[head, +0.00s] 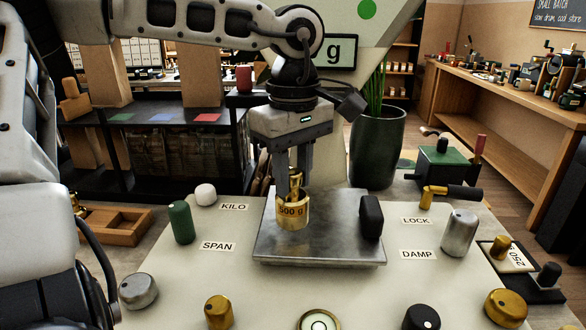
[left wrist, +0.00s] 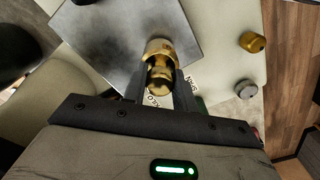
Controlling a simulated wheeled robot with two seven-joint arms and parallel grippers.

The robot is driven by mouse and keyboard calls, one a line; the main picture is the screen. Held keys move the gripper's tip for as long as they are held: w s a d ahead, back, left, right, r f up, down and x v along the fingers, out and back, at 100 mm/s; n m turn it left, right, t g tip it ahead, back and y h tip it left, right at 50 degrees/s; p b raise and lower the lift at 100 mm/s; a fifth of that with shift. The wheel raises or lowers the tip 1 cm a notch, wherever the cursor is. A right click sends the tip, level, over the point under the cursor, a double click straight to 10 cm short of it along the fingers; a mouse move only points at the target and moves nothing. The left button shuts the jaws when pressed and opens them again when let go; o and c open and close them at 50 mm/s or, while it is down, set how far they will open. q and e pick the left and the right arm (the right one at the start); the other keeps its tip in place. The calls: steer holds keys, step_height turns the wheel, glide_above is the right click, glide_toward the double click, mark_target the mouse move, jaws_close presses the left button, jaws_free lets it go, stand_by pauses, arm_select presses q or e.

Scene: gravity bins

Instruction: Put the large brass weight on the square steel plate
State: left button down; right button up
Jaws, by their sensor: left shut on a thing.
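The large brass weight (head: 292,211), marked 500 g, is upright between the fingers of my left gripper (head: 292,180), which is shut on its upper part. In the head view the weight is in front of the square steel plate (head: 325,245), over its left part. I cannot tell whether its base touches the plate. In the left wrist view the weight (left wrist: 158,62) sits between the fingertips (left wrist: 158,80), with the plate (left wrist: 120,40) behind it. My right gripper is not in view.
A black block (head: 371,217) stands at the plate's right side. A green knob (head: 181,222), a white knob (head: 205,194) and a steel knob (head: 459,232) stand on the pale panel around the plate. A small brass weight (head: 501,247) is at the right. A plant pot (head: 378,145) stands behind.

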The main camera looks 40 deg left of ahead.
arm_select(q)
steer(key=shift+f+b, duration=0.45)
steer(key=shift+f, duration=0.3)
stand_by(0.4)
steer(key=c, duration=1)
jaws_free()
steer(key=shift+c, duration=0.2)
steer(key=shift+f, duration=0.1)
step_height(320, 180, up, 16)
steer(key=p, duration=0.1)
